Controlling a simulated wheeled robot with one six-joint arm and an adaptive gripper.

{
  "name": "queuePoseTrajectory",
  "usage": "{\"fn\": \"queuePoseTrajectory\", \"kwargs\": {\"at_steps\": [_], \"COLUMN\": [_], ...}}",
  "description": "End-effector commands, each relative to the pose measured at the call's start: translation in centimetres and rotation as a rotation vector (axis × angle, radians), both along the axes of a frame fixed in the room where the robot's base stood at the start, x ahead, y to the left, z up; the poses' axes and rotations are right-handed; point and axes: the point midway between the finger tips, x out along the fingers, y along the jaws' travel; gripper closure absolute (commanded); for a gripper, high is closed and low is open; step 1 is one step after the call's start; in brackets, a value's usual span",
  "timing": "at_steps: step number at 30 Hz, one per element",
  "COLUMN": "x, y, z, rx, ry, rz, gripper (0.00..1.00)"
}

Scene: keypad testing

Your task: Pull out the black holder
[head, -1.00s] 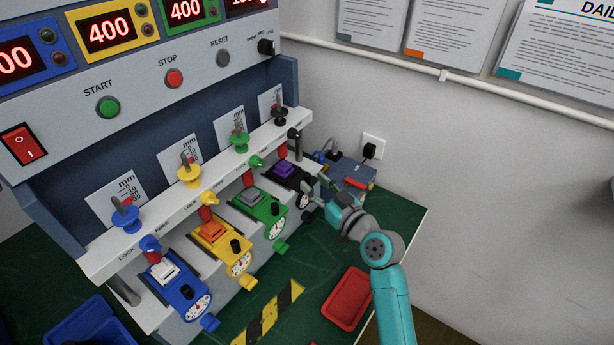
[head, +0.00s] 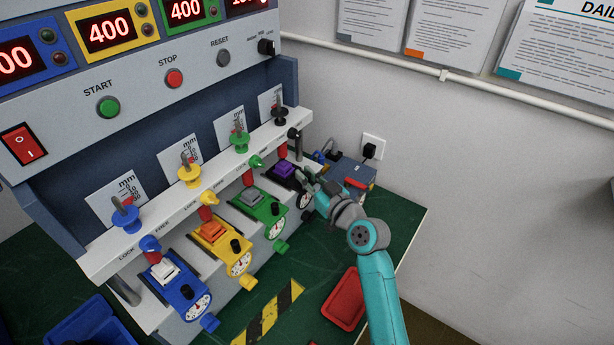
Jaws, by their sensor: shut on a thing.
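The black holder (head: 293,182) is the one farthest right in the row of the test machine. It carries a purple switch (head: 284,170) on top and a round dial (head: 304,199) on its front. My gripper (head: 309,182) is at the front right of the black holder, its fingers shut on it. The fingers and wrist hide part of the holder's front, so the exact grip spot is hard to see.
A green holder (head: 270,209), a yellow holder (head: 228,246) and a blue holder (head: 183,293) stand to the left. A red tray (head: 344,299) lies on the green table in front. A blue-grey box (head: 352,172) stands behind, near the wall.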

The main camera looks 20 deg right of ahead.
Motion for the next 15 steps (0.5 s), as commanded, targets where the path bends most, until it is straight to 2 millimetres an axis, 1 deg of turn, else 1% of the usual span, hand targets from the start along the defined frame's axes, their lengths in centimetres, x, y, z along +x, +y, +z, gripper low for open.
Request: {"fn": "queuePoseTrajectory", "kwargs": {"at_steps": [3,5,8,12,15], "x": [-0.1,-0.6,-2.2,-5.0,-6.5], "y": [-0.1,-0.5,-1.8,-3.9,-5.0], "z": [0.0,0.0,-0.1,-0.1,-0.1], "rx": [0.0,0.001,0.002,0.001,0.001], "ry": [0.0,0.0,0.002,0.001,0.001], "rz": [-0.001,-0.002,-0.005,-0.007,-0.006], "gripper": [1.0,1.0,1.0,1.0,1.0]}}
